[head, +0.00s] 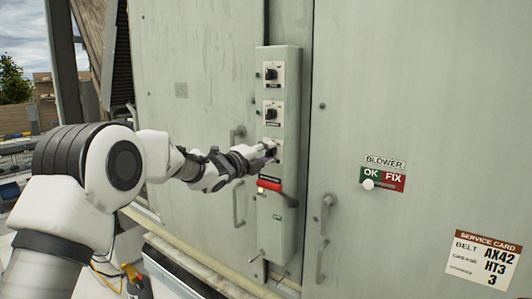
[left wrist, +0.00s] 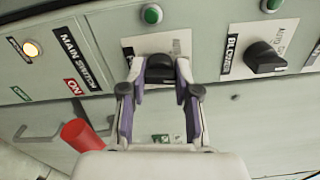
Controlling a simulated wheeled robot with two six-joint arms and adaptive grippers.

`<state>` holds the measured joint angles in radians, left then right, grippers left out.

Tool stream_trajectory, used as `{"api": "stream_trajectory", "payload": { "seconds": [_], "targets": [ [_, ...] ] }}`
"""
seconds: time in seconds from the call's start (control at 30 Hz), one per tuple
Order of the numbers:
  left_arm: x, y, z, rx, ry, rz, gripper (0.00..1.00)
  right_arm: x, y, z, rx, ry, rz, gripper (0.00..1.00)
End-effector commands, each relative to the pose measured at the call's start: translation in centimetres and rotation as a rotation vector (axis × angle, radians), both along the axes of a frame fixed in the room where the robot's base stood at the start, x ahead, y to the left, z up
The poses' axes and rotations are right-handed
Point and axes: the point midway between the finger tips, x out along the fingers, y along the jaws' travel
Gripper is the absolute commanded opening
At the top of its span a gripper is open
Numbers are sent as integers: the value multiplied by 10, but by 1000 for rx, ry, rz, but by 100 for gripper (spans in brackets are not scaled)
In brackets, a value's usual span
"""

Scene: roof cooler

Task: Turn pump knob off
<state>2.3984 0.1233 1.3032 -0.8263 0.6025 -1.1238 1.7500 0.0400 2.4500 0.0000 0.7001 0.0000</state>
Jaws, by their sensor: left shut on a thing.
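The control panel (head: 280,215) is a tall pale-green strip with a column of knobs. My left gripper (head: 266,151) reaches the third knob from the top. In the left wrist view my left gripper (left wrist: 159,75) has one finger on each side of a black knob (left wrist: 160,66) and is shut on it. This knob sits on a white plate, and its label is largely hidden, so I cannot read its name or setting. My right gripper is not in view.
The blower knob (left wrist: 265,58) is beside the held one, with another knob (head: 273,74) above it. Below is the red main switch handle (head: 270,185), marked ON, with a lit lamp (left wrist: 32,49). Metal door handles (head: 239,205) flank the panel.

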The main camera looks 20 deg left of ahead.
Motion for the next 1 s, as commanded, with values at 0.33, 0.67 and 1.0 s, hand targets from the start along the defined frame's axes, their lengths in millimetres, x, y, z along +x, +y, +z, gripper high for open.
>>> {"api": "stream_trajectory", "payload": {
  "seconds": [0.33,0.67,1.0],
  "targets": [
    [0,0,5,-161,50,0,0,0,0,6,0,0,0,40],
    [0,0,5,-194,61,-1,0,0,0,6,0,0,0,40],
    [0,1,5,-192,61,0,57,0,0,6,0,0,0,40]
  ]
}}
